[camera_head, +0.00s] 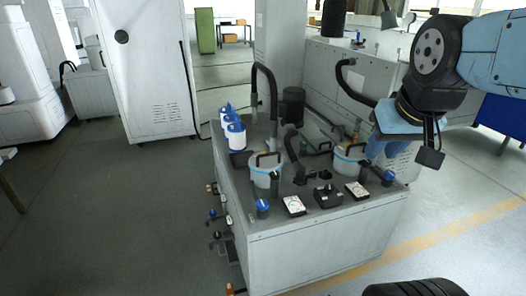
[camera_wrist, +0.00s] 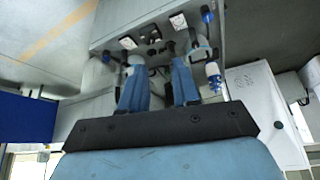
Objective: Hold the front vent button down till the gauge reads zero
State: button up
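Two square white-faced gauges, one at the left (camera_head: 293,205) and one at the right (camera_head: 357,190), lie on the front of a grey cabinet top (camera_head: 315,224). Between them is a black control box (camera_head: 327,197) with small dark knobs or buttons; I cannot tell which is the front vent button. The gauge needles are too small to read. My gripper (camera_head: 374,150) hangs above the cabinet's right side, by the right canister, apart from the box. In the wrist view its two blue fingers (camera_wrist: 159,62) stand apart with nothing held, and the gauges (camera_wrist: 177,20) show beyond them.
Two lidded canisters, left (camera_head: 266,172) and right (camera_head: 347,160), stand behind the gauges. Blue-handled valves (camera_head: 263,206) flank the front edge. The floor at the left is clear.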

grip_shut()
dwell(1.0)
